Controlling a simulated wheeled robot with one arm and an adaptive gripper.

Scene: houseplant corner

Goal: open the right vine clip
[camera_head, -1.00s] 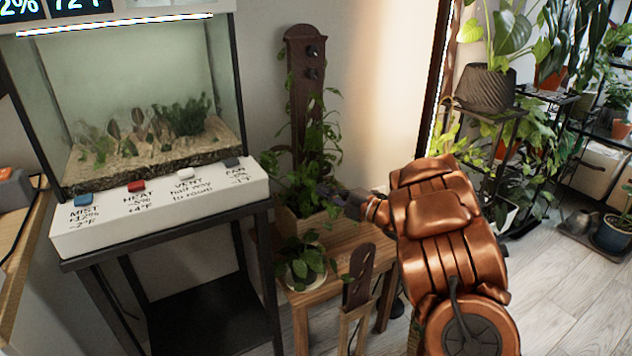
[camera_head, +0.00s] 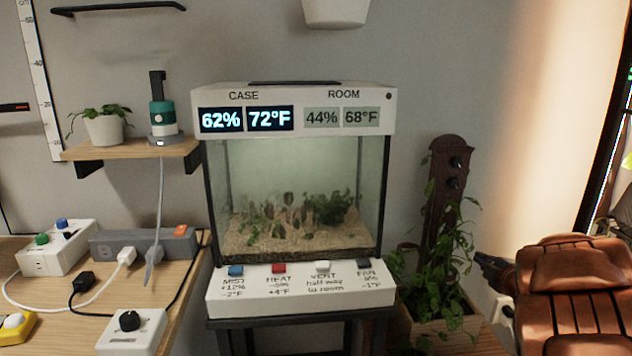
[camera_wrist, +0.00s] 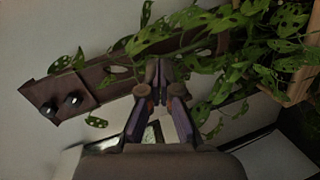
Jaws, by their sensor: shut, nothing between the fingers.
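A dark brown board (camera_head: 443,218) with two black knobs stands upright in a wooden planter (camera_head: 445,330), with a leafy green vine (camera_head: 458,275) trailing over it. In the wrist view the board (camera_wrist: 105,82) runs slantwise, with its two knobs (camera_wrist: 61,104) at left and vine leaves (camera_wrist: 160,32) above and right. My gripper (camera_head: 482,259) is just right of the board at vine height. In the wrist view my gripper (camera_wrist: 165,72) is shut and empty, its tips in front of the board and leaves. I cannot clearly pick out the right vine clip; leaves and fingers cover parts of the board.
A glass case (camera_head: 297,190) with a white button panel (camera_head: 300,298) stands left of the planter. A wooden desk (camera_head: 185,285) with switch boxes and cables is farther left. A shelf (camera_head: 120,150) holds a potted plant. Plain wall is behind the board.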

